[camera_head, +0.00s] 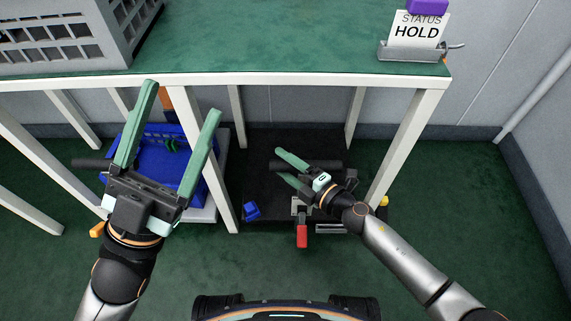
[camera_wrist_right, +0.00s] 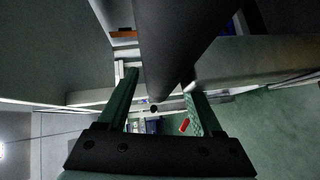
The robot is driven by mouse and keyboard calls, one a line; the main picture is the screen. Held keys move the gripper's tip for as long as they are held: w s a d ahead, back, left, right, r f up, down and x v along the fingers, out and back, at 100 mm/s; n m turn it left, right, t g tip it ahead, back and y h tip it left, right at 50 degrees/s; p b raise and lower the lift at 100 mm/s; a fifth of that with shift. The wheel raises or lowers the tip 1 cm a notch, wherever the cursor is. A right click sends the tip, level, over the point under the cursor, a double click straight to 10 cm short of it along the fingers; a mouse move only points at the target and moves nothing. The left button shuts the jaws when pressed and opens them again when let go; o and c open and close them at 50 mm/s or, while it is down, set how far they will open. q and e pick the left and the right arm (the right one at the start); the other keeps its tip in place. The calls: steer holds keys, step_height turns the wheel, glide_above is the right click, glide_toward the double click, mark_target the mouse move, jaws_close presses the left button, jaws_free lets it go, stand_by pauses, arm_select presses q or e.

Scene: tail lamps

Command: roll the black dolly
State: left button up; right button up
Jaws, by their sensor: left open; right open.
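The black dolly (camera_head: 262,148) stands on the floor under the green-topped table, its dark flat deck between the white legs. A black horizontal bar (camera_head: 334,164) lies above the deck at its right half. My right gripper (camera_head: 284,166) is open at this bar, with its fingers on either side of it in the head view. In the right wrist view a thick black bar (camera_wrist_right: 180,40) runs down between the open fingers; I cannot tell whether they touch it. My left gripper (camera_head: 182,100) is open and empty, held high in front of the blue crate.
A blue crate (camera_head: 150,160) sits on a pale base left of the dolly, with another black bar (camera_head: 90,163) beside it. A red pedal (camera_head: 302,236) and a blue piece (camera_head: 251,210) are at the dolly's front. White table legs (camera_head: 400,140) flank it. Green floor in front is clear.

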jaws_close()
stand_by(0.4)
stand_by(0.9)
